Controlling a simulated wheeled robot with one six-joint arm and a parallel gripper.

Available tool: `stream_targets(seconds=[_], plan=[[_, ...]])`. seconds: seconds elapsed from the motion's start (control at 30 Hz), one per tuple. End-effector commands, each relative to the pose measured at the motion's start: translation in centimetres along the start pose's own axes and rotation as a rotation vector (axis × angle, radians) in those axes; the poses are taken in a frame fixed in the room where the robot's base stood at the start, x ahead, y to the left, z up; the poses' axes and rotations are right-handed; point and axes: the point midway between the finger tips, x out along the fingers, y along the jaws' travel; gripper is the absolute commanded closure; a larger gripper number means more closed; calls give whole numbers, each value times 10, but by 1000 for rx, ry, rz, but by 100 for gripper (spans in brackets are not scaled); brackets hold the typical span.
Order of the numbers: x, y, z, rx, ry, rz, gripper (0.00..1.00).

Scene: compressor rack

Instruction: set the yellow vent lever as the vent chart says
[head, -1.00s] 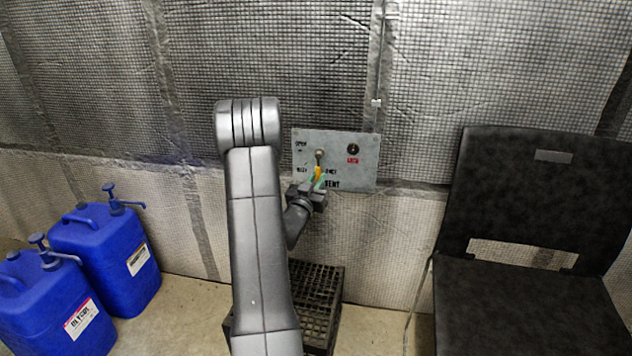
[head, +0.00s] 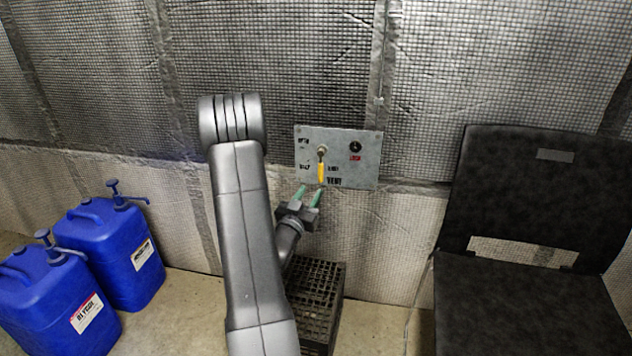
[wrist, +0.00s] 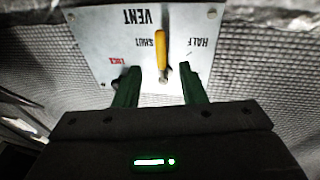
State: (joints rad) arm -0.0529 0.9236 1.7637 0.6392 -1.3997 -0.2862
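The yellow vent lever (head: 321,171) hangs from a round pivot on the grey vent panel (head: 368,172) and points about straight down. Its handle lies between the HALF label on the left and the SHUT label on the right; OPEN is at upper left. My gripper (head: 310,191) is open and empty, with its green fingers just below and in front of the lever. In the wrist view the panel (wrist: 95,50) appears upside down and the lever (wrist: 164,66) shows between the spread fingertips (wrist: 159,80), apart from both. No vent chart is in view.
A black knob (head: 355,146) marked LOCK in red is on the panel's right. A black crate (head: 325,290) stands on the floor below. A black chair (head: 540,200) is at right, blue jugs (head: 110,245) at left. The quilted wall is close behind the panel.

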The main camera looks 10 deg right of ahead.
Motion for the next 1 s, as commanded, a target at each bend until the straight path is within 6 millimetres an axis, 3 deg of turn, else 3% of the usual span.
stream_targets(seconds=[0.2,0.4,0.77,1.0], plan=[[-41,-1,0,-1,-3,-3,63],[-56,0,0,-1,-2,0,63],[-56,0,1,0,0,1,63],[-33,1,1,3,2,4,63]])
